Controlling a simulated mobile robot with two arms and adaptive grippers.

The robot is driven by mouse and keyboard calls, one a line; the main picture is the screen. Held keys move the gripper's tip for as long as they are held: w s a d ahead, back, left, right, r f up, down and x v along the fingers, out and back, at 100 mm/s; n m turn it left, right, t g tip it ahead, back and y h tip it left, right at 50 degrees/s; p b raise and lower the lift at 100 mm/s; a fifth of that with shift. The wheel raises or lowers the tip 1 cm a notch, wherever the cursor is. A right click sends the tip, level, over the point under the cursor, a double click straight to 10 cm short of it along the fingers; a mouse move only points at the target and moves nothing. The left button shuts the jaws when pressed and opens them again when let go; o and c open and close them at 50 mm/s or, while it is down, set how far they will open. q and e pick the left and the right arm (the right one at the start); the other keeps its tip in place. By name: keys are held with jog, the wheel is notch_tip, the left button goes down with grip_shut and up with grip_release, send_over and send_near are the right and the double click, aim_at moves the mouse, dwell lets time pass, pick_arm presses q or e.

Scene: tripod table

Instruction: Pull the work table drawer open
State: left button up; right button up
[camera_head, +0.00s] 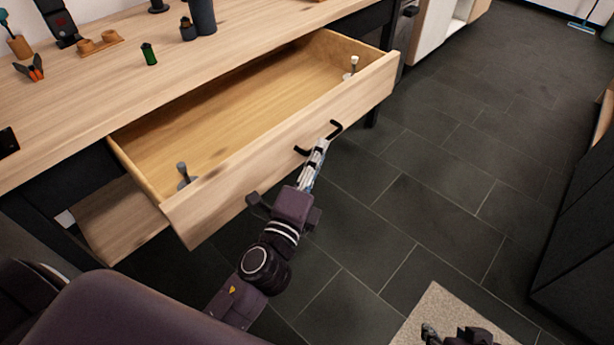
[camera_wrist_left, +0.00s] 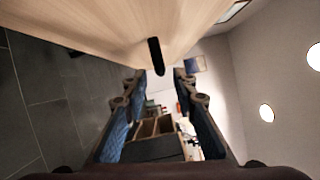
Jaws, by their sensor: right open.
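The wooden work table drawer (camera_head: 270,145) stands pulled well out from under the table top (camera_head: 110,80) in the head view, and its inside shows. Its black bar handle (camera_head: 334,130) is on the front panel and shows as a short dark bar in the left wrist view (camera_wrist_left: 156,56). My left gripper (camera_head: 319,148) is at the handle. In the left wrist view its fingers (camera_wrist_left: 160,80) are apart, with the handle ahead, in line with the gap. Whether they touch it I cannot tell. My right gripper (camera_head: 447,334) is open, low at the bottom edge, away from the drawer.
Two small upright items, one grey (camera_head: 183,176) and one pale-topped (camera_head: 352,68), stand in the drawer. Pliers (camera_head: 34,70), a small green item (camera_head: 149,54) and a dark cylinder (camera_head: 202,16) are on the table top. The tiled floor (camera_head: 430,190) right of the drawer is clear.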

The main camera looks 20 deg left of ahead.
pick_arm(q)
jog(key=s, duration=0.7)
jog(key=shift+s+f, duration=0.2)
jog(key=shift+f, duration=0.1)
dwell(0.4)
